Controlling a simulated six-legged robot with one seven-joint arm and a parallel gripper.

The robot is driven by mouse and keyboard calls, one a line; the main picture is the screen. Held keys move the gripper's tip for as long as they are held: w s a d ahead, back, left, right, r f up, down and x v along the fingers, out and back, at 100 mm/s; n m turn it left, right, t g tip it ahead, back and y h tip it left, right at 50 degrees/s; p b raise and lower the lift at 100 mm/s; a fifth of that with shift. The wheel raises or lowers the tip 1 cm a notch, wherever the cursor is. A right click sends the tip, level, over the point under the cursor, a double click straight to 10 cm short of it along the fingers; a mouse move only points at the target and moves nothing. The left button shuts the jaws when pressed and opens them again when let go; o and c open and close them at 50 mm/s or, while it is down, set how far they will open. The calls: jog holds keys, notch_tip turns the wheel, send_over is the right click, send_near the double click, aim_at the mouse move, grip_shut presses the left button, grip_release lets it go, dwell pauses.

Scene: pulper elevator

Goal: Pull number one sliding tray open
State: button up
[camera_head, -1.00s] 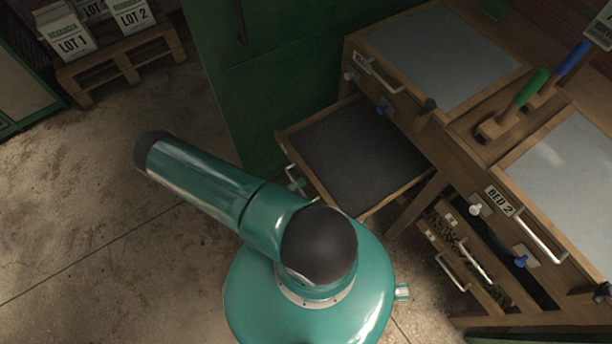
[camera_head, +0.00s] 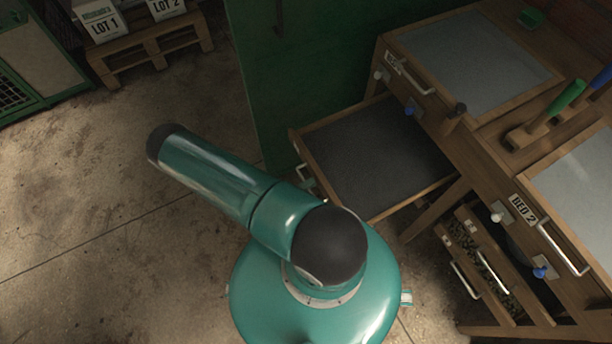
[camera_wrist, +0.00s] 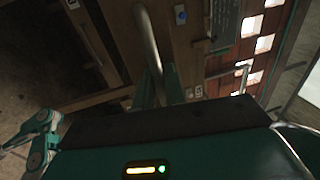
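The number one sliding tray (camera_head: 375,160) is a dark-bottomed wooden drawer below the left bed panel, and it stands well out from the bench. Its metal handle (camera_head: 299,172) is at the front edge. My gripper (camera_head: 307,183) is at this handle, mostly hidden behind my teal arm. In the wrist view, my gripper's two teal fingers (camera_wrist: 158,92) sit on either side of the metal bar (camera_wrist: 148,40) and appear shut on it; the contact itself is dark.
A lower drawer (camera_head: 485,265) under the BED 2 sign (camera_head: 522,208) is partly out. A green panel (camera_head: 300,70) stands behind the tray. A pallet (camera_head: 150,55) with LOT sacks (camera_head: 101,22) is at back left. The floor (camera_head: 90,220) at left is clear.

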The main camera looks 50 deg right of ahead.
jog(key=shift+o, duration=1.1)
jog(key=v, duration=1.3)
jog(key=shift+w+a, duration=0.25)
jog(key=shift+a, duration=0.05)
jog(key=shift+f, duration=0.1)
